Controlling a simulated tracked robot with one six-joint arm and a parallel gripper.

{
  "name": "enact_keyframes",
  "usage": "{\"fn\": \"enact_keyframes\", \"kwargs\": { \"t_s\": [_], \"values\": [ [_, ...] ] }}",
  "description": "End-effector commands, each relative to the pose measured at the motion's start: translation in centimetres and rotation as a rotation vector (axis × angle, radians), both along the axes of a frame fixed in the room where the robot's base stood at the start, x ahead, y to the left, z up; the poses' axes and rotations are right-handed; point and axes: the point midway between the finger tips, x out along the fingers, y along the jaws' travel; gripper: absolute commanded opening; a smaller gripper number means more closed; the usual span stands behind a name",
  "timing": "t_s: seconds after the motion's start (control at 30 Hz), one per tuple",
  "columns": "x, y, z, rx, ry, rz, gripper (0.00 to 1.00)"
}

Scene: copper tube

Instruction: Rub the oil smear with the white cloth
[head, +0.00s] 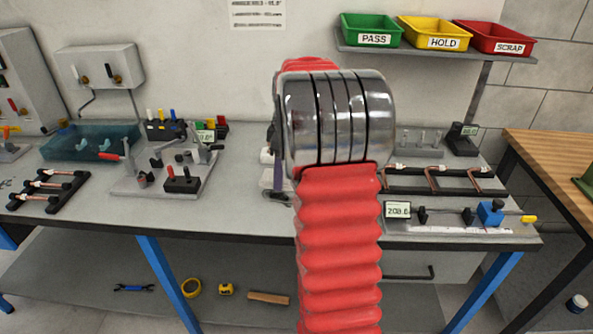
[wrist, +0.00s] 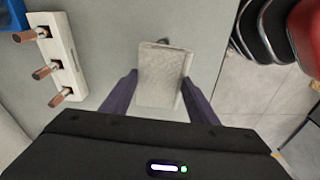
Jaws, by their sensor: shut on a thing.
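The white cloth (wrist: 160,85), a pale grey-white folded pad, sits between the two purple fingers of my gripper (wrist: 158,77) in the wrist view. My gripper is shut on it, with one finger at each side. A small dark mark (wrist: 165,41) shows at the cloth's far edge; I cannot tell whether it is the oil smear. The grey bench top (wrist: 105,35) lies below the cloth; I cannot tell whether they touch. In the head view my arm hides most of the gripper and the work spot; only a purple finger (head: 271,172) shows.
A white block with copper tube ends (wrist: 58,55) stands left of the gripper in the wrist view. The bench edge and floor (wrist: 250,85) are to the right. In the head view, a fixture (head: 165,165) stands left of my arm and a gauge (head: 397,210) right.

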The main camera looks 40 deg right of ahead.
Motion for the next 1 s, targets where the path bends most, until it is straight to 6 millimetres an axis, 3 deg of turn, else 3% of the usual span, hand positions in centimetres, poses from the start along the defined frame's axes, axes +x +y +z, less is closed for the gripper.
{"fn": "enact_keyframes", "kwargs": {
  "t_s": [0.1,0.23,0.67,1.0],
  "values": [
    [-1.8,-2.8,0.4,0.004,-0.008,0.053,0.36],
    [-2.8,-4.2,0.6,0.005,-0.013,0.095,0.36],
    [-3.0,-4.4,0.5,0.006,-0.015,0.107,0.36],
    [-3.2,-4.5,-1.7,0.006,-0.013,0.102,0.36]
  ]
}}
